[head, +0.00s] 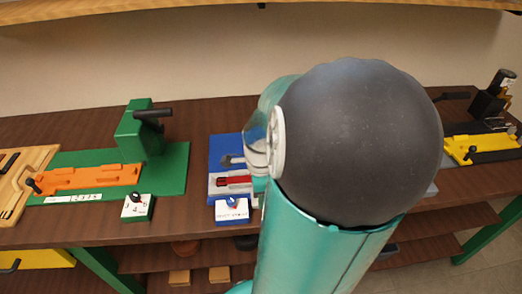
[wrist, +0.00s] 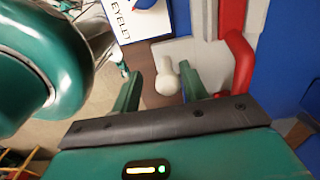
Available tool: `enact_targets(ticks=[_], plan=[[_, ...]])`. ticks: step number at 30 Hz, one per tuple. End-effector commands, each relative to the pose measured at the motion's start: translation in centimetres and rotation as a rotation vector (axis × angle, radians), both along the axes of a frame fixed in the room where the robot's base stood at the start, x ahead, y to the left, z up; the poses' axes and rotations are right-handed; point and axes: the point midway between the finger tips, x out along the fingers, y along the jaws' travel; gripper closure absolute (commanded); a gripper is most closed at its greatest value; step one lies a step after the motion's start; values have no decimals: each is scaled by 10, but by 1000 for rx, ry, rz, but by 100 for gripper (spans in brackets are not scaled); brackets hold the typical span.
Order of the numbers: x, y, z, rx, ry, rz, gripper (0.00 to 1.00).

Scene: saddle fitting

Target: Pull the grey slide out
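In the wrist view a pale grey slide (wrist: 190,48) runs in a blue fixture (wrist: 290,60). A pale rounded knob (wrist: 166,80) stands at its near end. My gripper (wrist: 160,82) is open, with one green finger on each side of the knob. Gaps show between the knob and both fingers, so it is not gripped. In the head view the blue fixture (head: 224,146) is partly hidden behind my arm, and my gripper and the knob cannot be made out there.
A red part (wrist: 236,65) lies close right of the slide in the wrist view. A card reading EYELET (wrist: 138,18) is at the top. In the head view a green fixture with an orange plate (head: 90,177) stands left, and a yellow fixture (head: 480,146) stands right.

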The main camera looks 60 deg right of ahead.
Motion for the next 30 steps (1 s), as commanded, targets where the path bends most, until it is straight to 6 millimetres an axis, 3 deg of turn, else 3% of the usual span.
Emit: enact_targets(ticks=[7, 30], plan=[[2, -1, 5, -1, -6, 0, 56], [2, -2, 60, -5, -7, -1, 56]])
